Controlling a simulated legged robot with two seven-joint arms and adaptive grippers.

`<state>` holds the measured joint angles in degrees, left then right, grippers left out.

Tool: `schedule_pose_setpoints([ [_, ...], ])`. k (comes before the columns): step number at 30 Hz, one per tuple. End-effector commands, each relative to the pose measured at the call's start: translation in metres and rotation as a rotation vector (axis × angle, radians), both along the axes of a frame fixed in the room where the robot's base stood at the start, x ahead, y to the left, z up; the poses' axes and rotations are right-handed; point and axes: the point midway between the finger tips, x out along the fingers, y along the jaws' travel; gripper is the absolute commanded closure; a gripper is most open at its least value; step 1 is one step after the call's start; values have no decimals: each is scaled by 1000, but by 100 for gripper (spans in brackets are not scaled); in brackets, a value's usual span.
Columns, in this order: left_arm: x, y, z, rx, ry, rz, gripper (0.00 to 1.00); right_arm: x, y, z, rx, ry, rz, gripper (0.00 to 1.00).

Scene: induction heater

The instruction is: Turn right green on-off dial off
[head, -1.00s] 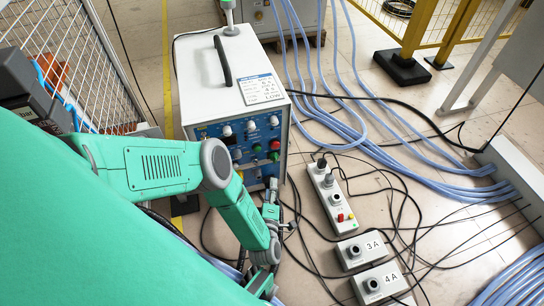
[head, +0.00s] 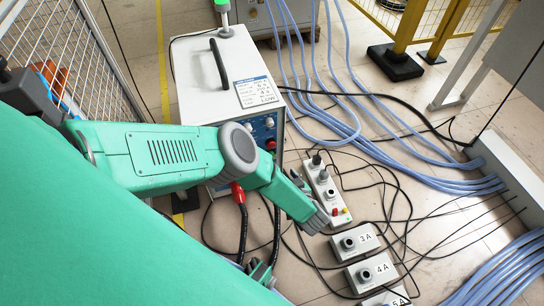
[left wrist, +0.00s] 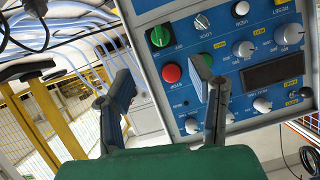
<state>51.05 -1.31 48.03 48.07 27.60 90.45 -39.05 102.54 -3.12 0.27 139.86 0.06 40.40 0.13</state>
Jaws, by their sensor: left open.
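The heater's blue control panel (left wrist: 225,75) appears turned over in the left wrist view. The right green dial (left wrist: 160,36) has a pale vertical mark on its face and sits at the panel's left edge, beside a red button (left wrist: 171,72). My left gripper (left wrist: 162,85) is open and empty, its fingers spread short of the panel. In that picture the dial lies above the gap between the fingers, apart from both. The right finger covers part of the panel. In the head view my left forearm hides most of the panel and the dial; the red button (head: 270,143) shows above it.
The white heater box (head: 215,75) has a black handle on top. A grey control strip (head: 325,190) and boxes marked 3A (head: 353,243) and 4A (head: 370,272) lie on the floor to its right. Black cables and blue hoses (head: 430,180) cross the floor.

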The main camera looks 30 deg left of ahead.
Motion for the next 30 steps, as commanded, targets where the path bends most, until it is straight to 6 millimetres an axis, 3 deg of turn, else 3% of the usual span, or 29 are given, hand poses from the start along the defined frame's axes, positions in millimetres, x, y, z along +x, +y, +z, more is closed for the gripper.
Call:
schedule_pose_setpoints([
  [15, 57, 76, -42, 0, -4, 2, 51, 0, 0, -45, 0, 0, 0, 100],
  [21, 66, 88, -46, 0, -3, 0, 51, 0, 0, -51, 0, 0, 0, 100],
  [30, 68, 90, -45, 0, -3, 0, 51, 0, 0, -51, 0, 0, 0, 100],
])
